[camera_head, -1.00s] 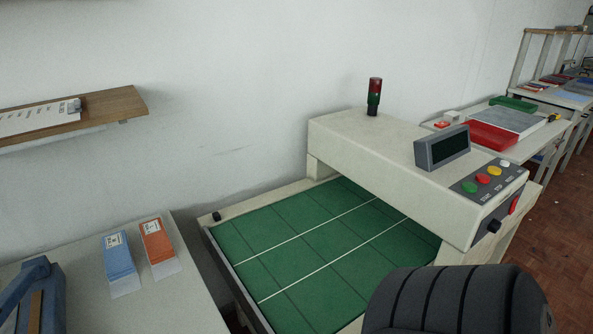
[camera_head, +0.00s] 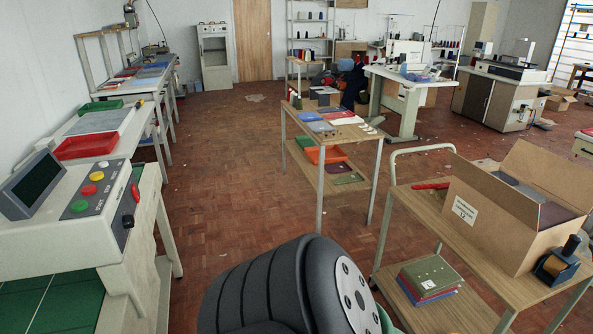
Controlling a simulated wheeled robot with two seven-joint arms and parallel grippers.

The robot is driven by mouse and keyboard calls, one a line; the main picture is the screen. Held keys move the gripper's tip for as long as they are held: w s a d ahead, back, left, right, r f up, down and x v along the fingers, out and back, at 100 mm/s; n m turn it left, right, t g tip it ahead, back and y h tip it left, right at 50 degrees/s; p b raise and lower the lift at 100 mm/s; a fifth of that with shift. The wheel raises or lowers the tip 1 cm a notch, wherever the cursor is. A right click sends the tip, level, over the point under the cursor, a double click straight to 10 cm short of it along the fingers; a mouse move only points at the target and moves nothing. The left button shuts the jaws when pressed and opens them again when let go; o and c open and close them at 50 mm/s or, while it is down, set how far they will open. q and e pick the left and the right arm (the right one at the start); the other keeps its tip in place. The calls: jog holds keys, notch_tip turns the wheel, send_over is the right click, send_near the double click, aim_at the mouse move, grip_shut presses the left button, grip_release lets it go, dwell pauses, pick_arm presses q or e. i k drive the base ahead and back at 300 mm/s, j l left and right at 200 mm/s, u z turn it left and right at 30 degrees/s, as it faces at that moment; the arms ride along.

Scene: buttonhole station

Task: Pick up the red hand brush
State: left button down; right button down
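A slim red object (camera_head: 430,186), which looks like the red hand brush, lies on the top shelf of the wooden trolley (camera_head: 424,204) at the right. It lies just left of an open cardboard box (camera_head: 515,215). It is small in view and its bristles cannot be made out. Neither of my grippers shows; only a dark rounded part of my own arm fills the bottom middle.
A machine with coloured buttons (camera_head: 95,200) stands at the left. A table with folded cloth (camera_head: 330,125) stands in the middle. A black-and-blue tool (camera_head: 557,262) sits at the trolley's right. Open parquet floor (camera_head: 235,165) lies between machine and tables.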

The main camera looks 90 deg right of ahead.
aim_at(444, 187)
jog(key=z, duration=3.75)
jog(key=i+j, duration=0.05)
